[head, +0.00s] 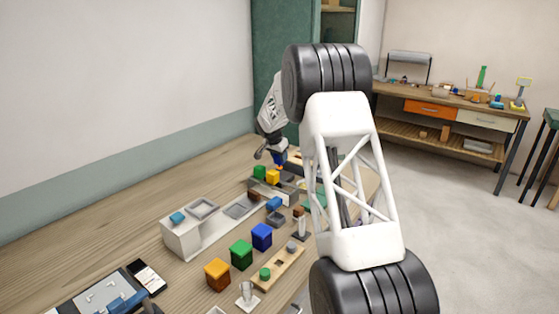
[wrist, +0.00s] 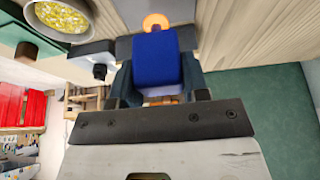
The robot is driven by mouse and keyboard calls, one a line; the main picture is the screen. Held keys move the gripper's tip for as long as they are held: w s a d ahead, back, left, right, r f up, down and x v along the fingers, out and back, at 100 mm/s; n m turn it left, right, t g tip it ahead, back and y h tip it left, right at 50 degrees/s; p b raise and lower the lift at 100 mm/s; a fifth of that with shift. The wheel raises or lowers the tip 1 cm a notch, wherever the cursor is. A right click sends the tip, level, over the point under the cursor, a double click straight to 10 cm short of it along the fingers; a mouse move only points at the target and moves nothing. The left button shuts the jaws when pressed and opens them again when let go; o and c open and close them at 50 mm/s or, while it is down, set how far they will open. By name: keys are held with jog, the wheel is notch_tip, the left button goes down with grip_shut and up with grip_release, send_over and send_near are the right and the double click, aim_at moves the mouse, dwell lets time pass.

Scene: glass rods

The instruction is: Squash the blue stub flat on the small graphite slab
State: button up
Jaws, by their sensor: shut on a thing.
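My gripper (head: 279,160) is at the far end of the table, pointing down. Its jaws are shut on a blue block-like piece, which looks like the blue stub (wrist: 155,58). An orange round end or ring shows just beyond the stub in the wrist view. I cannot tell for sure which is the small graphite slab.
Yellow (head: 272,177) and green (head: 260,172) blocks are close to my gripper. Orange (head: 217,274), green (head: 241,254) and blue (head: 261,236) cubes stand in front of the pale stand (head: 182,241). A wooden rack (head: 281,274) is beside them. The table's left back is clear.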

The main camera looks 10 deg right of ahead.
jog(key=shift+r, duration=1.55)
